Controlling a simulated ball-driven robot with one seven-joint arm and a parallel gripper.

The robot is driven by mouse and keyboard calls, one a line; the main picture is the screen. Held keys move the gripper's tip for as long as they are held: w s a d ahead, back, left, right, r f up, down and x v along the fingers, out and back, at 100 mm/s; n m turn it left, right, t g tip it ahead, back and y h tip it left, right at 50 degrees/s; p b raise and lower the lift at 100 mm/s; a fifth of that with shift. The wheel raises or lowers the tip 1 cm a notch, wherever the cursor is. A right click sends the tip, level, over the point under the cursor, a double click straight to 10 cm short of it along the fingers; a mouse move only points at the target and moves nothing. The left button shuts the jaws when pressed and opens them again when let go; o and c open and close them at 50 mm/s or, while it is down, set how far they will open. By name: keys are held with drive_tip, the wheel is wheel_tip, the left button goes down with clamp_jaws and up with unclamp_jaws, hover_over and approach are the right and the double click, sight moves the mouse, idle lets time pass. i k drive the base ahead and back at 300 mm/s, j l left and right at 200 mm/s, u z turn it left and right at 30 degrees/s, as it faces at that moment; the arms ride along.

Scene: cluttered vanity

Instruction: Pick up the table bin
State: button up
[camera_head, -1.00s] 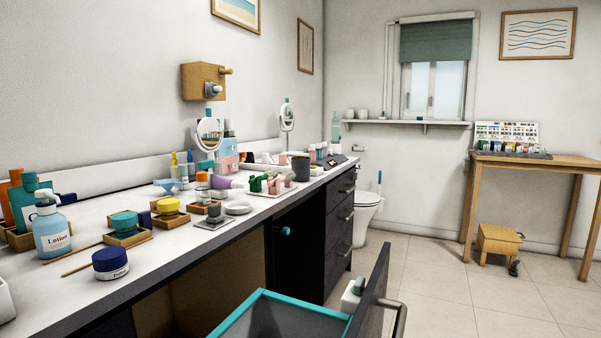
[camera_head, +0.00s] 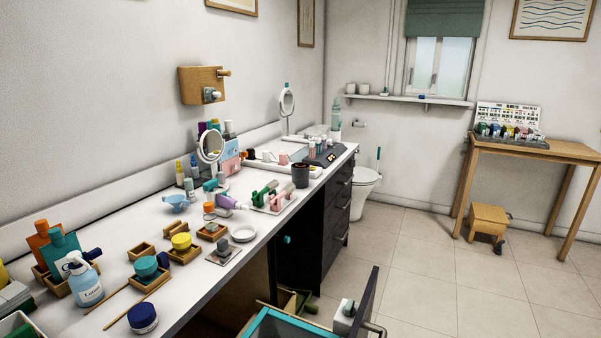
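A dark grey cylindrical container (camera_head: 300,173) stands upright on the far part of the white vanity counter (camera_head: 205,271), near its front edge. It looks like the table bin, though its label or inside cannot be read from here. Pink and green items lie close to its left, and a dark sloped device is behind it to the right. My gripper is not in the head view.
Bottles, small wooden trays and jars crowd the counter, with a blue jar (camera_head: 143,318) nearest. A round mirror (camera_head: 210,146) stands behind. Below, an open drawer front (camera_head: 362,306) and a teal-rimmed box (camera_head: 290,324) stick out. The tiled floor (camera_head: 430,260) at right is mostly clear.

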sight(299, 177)
drive_tip(key=i+l+u, duration=0.1)
drive_tip(key=i+l, duration=0.55)
drive_tip(key=i, duration=0.35)
drive_tip(key=i+l+u, duration=0.1)
drive_tip(key=i+l, duration=0.65)
drive_tip(key=i, duration=0.2)
drive_tip(key=i+l+u, duration=0.1)
drive_tip(key=i+l, duration=0.7)
drive_tip(key=i, duration=0.15)
